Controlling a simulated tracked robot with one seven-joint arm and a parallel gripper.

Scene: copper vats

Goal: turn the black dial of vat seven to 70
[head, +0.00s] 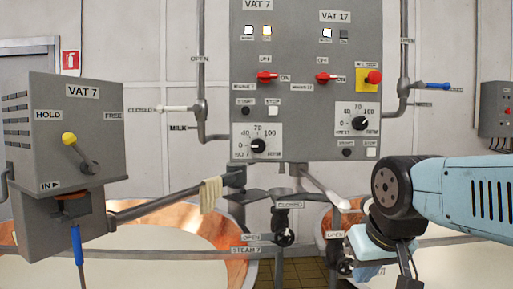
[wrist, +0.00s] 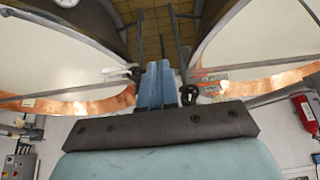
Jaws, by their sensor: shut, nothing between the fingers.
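The black dial of vat seven (head: 258,146) sits on a white scale plate at the lower left of the grey control panel (head: 290,100), under the VAT 7 label. The scale reads 0, 40, 70 and 100. Its pointer seems to face left, near 0, but it is too small to be sure. My gripper (wrist: 157,68) is shut and empty in the wrist view, its blue fingers together. In the head view my arm's end is at the lower right, below the panel and apart from the dial. The wrist view does not show the dial.
The panel also bears a similar vat 17 dial (head: 358,123), red switches and a red emergency button (head: 374,77). A VAT 7 box (head: 78,125) with a yellow-knobbed lever stands left. Pipes, a hanging cloth (head: 210,195) and copper vats (head: 175,225) lie below the panel.

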